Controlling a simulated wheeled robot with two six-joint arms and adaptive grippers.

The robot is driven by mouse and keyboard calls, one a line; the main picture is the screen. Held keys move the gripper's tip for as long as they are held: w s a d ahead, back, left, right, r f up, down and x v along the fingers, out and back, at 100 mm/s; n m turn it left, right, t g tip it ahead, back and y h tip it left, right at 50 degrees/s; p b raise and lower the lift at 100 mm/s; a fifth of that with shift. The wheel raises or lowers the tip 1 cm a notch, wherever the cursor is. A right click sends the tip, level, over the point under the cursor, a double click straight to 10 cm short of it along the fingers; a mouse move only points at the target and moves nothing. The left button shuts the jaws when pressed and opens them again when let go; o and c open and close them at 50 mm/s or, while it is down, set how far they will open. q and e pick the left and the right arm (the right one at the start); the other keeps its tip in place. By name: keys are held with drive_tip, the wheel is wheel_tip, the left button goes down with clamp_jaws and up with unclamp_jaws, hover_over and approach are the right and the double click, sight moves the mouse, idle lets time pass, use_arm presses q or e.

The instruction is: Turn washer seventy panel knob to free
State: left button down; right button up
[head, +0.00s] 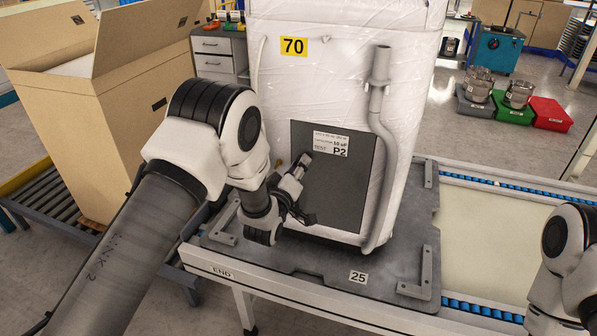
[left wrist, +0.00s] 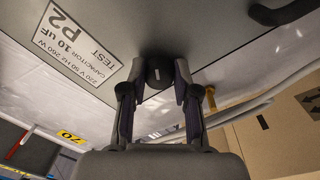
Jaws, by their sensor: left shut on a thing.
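The washer (head: 345,85) is wrapped in clear film and carries a yellow 70 tag (head: 293,47). Its dark grey panel (head: 348,195) has a white label (head: 331,144) reading P2. In the left wrist view the panel (left wrist: 110,22) shows upside down, with the round black knob (left wrist: 158,72) between my fingertips. My left gripper (left wrist: 161,82) is shut on the knob. In the head view my left gripper (head: 296,182) is at the panel's left edge and hides the knob. The knob's pointer direction cannot be made out. My right gripper is out of view.
A large open cardboard box (head: 140,110) is at left. Bins with metal pots (head: 517,92) stand back right.

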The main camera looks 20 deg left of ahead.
use_arm(q)
drive_tip(key=shift+d+n+y+b, duration=0.15)
drive_tip(key=shift+n+b, duration=0.4)
drive_tip(key=shift+n, duration=1.2)
drive_tip(key=shift+a+n+y+b, duration=0.15)
drive_tip(key=shift+n+b, duration=0.35)
drive_tip(key=shift+n, duration=1.25)
drive_tip(key=shift+d, duration=0.1)
drive_tip(key=c, duration=0.8)
unclamp_jaws()
drive_tip(key=shift+c, duration=0.2)
drive_tip(key=shift+s, duration=0.1)
drive_tip(key=s, duration=1.1)
drive_tip(key=shift+s+a+f, duration=0.2)
drive_tip(key=shift+s+f, duration=0.2)
